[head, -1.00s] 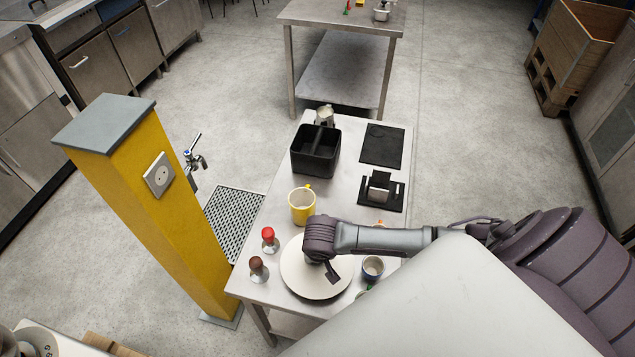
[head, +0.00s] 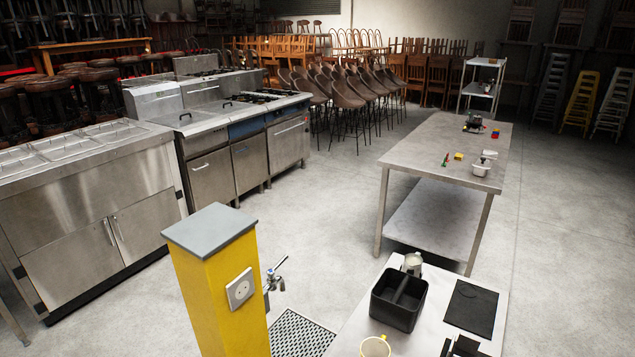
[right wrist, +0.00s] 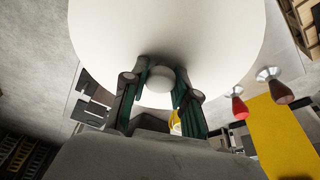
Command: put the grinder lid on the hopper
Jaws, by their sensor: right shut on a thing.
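The lid is a large pale round disc (right wrist: 165,28) with a round knob (right wrist: 160,79), filling the top of the right wrist view. My right gripper (right wrist: 160,88) is shut on the knob, one dark finger on each side. I cannot tell from this view whether the lid is clear of the table. The head view shows neither gripper, nor the lid. I cannot make out the grinder or its hopper in either view.
A near steel table (head: 428,320) holds a black divided bin (head: 398,299), a black mat (head: 472,307) and a yellow mug (head: 375,347). A yellow pillar (head: 221,300) stands left of it. Red (right wrist: 238,107) and brown (right wrist: 276,92) tampers show in the wrist view.

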